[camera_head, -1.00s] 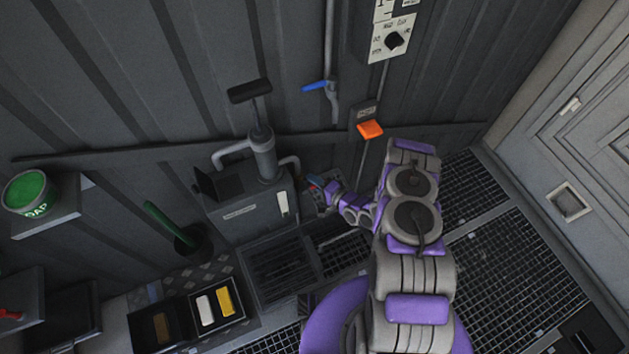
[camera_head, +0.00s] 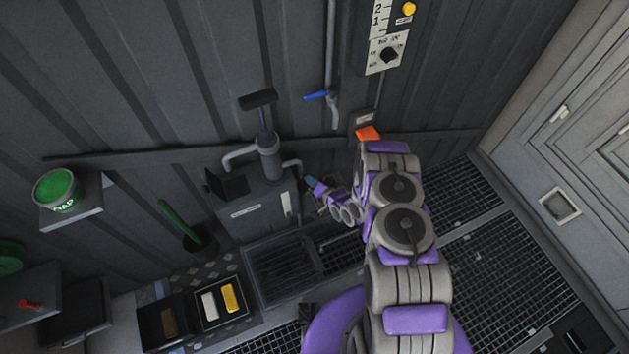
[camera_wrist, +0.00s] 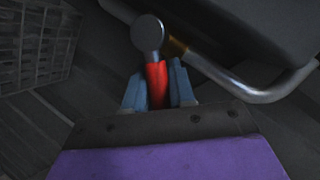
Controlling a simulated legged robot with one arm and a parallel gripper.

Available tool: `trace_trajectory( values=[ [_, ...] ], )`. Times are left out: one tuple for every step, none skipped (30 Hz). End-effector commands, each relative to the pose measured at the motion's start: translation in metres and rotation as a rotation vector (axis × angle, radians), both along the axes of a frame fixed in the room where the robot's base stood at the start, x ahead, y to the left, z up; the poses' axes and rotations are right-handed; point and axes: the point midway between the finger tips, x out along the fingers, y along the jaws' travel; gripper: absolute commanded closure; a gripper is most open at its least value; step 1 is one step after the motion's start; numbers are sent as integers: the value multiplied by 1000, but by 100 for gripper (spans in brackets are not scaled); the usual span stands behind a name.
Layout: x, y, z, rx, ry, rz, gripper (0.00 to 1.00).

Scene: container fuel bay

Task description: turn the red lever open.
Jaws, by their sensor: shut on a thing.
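The red lever (camera_wrist: 156,80) shows in the wrist view as a short red handle below a round metal knob (camera_wrist: 147,33). My gripper (camera_wrist: 158,88) has its blue fingers on either side of the red handle, shut on it. In the head view my gripper (camera_head: 312,184) is low beside the right side of the grey pump box (camera_head: 255,208). The lever cannot be made out there, as my gripper covers that spot.
A curved metal pipe (camera_wrist: 262,94) runs close to the right of my gripper in the wrist view. A blue-handled valve (camera_head: 316,96) and an orange part (camera_head: 367,133) are on the wall above. Open trays (camera_head: 219,302) and a soap tub (camera_head: 58,190) are at the left.

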Motion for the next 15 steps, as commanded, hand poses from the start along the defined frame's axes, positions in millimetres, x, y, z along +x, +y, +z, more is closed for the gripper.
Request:
trace_trajectory(
  values=[
    [1,1,3,-10,-8,0,100],
    [1,1,3,-15,-11,0,100],
    [1,0,3,-21,-13,-1,100],
    [1,1,3,-25,-15,-1,100],
    [1,1,3,-28,-16,-1,100],
    [1,1,3,-31,-18,-1,100],
    [1,1,3,-32,-18,-2,100],
    [1,1,3,-34,-19,-1,100],
    [1,1,3,-34,-19,-1,100],
    [1,1,3,-34,-19,-1,100],
    [1,1,3,-34,-20,-1,100],
    [1,1,3,-34,-20,-1,100],
    [1,1,3,-34,-20,-1,100],
    [1,1,3,-34,-20,-1,100],
    [1,1,3,-34,-20,-1,100]
  ],
)
